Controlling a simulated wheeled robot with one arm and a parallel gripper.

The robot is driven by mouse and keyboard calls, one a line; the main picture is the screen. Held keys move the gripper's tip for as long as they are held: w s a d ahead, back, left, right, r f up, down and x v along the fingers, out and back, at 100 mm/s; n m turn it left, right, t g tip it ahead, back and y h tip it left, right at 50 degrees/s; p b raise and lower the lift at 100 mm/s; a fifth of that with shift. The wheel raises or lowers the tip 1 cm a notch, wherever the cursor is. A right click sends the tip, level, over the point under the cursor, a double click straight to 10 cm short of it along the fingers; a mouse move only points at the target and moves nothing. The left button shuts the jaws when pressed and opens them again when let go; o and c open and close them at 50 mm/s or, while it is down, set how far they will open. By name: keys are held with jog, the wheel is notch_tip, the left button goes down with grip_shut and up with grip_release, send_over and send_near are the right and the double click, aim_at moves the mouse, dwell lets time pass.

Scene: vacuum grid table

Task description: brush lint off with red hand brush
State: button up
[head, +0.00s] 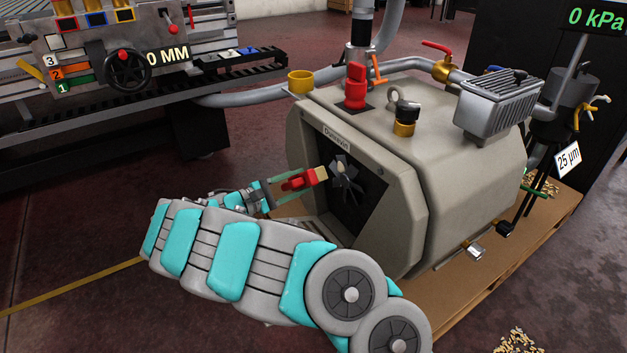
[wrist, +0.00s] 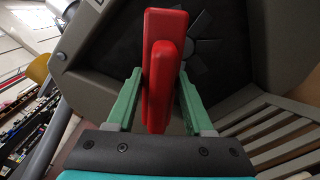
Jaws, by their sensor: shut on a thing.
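The red hand brush (head: 298,181) is held in front of the open side of the grey pump housing. It also shows in the wrist view (wrist: 163,65), upright between the green fingers. My gripper (head: 283,187) is shut on it; in the wrist view the fingers (wrist: 160,95) stand at either side of its red body. A pale block at the brush's end shows in the head view, close to the dark fan (head: 347,178). I cannot tell whether it touches the fan. Lint is too small or hidden to make out.
The pump housing (head: 455,150) stands on a wooden pallet (head: 470,285), with pipes and a red valve (head: 355,88) on top. A machine with a handwheel (head: 128,70) stands at the back left. Pale pellets (head: 518,341) lie on the floor.

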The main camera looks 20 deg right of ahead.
jog(key=shift+w+d+r+b, duration=0.15)
jog(key=shift+d+r, duration=0.05)
jog(key=shift+d, duration=0.7)
jog(key=shift+w+d+r+b, duration=0.1)
jog(key=shift+w+d+r, duration=0.15)
jog(key=shift+d, duration=0.7)
jog(key=shift+w+d+r+b, duration=0.1)
jog(key=shift+d+r+b, duration=0.1)
jog(key=shift+d, duration=0.7)
jog(key=shift+w+d+b, duration=0.15)
jog(key=shift+d+b, duration=0.05)
jog(key=shift+d, duration=0.55)
jog(key=shift+w+d+b, duration=0.15)
jog(key=shift+d, duration=0.6)
jog(key=s, duration=0.4)
jog(key=shift+d+b, duration=0.3)
jog(key=shift+d, duration=0.1)
jog(key=shift+w, duration=0.15)
